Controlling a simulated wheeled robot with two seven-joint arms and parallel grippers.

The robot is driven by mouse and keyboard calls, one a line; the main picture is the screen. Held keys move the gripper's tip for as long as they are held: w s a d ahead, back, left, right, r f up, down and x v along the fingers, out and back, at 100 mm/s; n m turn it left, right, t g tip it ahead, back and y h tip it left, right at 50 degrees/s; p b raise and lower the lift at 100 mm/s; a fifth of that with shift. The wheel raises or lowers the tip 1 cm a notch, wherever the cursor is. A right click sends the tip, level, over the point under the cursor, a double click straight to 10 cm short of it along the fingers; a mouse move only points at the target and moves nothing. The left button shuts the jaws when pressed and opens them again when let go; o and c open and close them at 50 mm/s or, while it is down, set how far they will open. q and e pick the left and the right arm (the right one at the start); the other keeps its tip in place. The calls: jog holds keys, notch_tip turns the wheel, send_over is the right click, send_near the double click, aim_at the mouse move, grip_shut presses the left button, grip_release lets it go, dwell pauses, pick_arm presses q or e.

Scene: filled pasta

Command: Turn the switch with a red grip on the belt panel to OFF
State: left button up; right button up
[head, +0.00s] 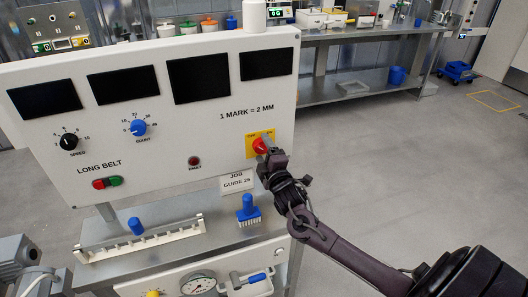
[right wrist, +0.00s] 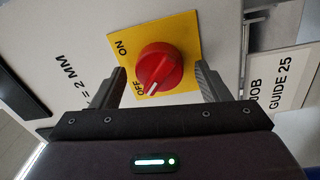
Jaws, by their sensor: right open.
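The switch with a red grip sits on a yellow plate on the white belt panel (head: 140,100). The red grip (head: 261,145) also shows in the right wrist view (right wrist: 159,66). There its white mark points to the OFF side, close to the OFF lettering. ON is printed farther up the yellow plate (right wrist: 185,28). My right gripper (head: 265,153) is at the switch. In the right wrist view its open fingers (right wrist: 163,80) stand on either side of the red grip, with a gap visible on each side. My left gripper is not in view.
A JOB GUIDE 25 label (head: 237,181) is just below the switch. A red lamp (head: 194,161), a blue COUNT knob (head: 138,127) and a black SPEED knob (head: 69,142) are on the same panel. A blue-handled brush-like tool (head: 248,208) stands below.

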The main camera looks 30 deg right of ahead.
jog(key=b+v, duration=0.1)
jog(key=v, duration=0.6)
jog(key=shift+s, duration=0.4)
jog(key=shift+a, duration=0.1)
